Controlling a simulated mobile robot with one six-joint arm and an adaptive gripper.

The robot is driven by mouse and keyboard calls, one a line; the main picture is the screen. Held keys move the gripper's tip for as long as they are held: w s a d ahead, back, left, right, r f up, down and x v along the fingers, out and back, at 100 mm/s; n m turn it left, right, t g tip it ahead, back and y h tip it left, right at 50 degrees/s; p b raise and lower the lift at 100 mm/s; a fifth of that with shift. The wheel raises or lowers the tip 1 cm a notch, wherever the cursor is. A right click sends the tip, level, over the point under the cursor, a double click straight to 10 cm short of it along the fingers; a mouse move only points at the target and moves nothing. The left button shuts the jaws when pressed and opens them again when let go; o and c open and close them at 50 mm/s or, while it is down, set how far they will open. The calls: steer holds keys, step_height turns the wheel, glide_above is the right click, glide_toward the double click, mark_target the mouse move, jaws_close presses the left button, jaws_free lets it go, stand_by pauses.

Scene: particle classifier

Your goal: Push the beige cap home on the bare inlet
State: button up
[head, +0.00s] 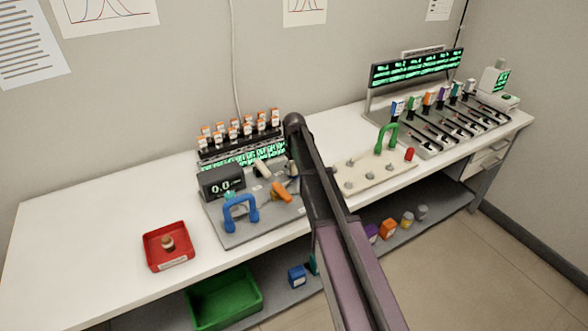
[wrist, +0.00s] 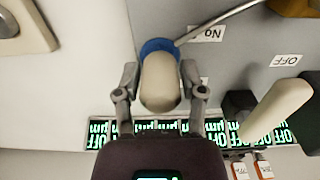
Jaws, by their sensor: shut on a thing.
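In the wrist view my gripper (wrist: 160,78) is shut on the beige cap (wrist: 160,88), one finger on each side of its rounded body. A blue ring (wrist: 157,45) shows just beyond the cap's far end. The cap overlaps the ring in this view, and I cannot tell whether they touch or how deep the cap sits. No bare inlet opening is visible; the cap may hide it. A second beige rounded piece (wrist: 276,106) stands to the right, apart from my gripper. In the head view my arm hides most of the gripper and held cap.
The grey panel (head: 232,240) carries a blue handle (head: 240,212), an orange lever (head: 282,192) and a small display (head: 222,184). A thin grey rod (wrist: 222,20) runs beside the ring. A red tray (head: 155,262) stands left.

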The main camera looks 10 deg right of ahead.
steer(key=o, duration=1.1)
steer(key=shift+r, duration=0.1)
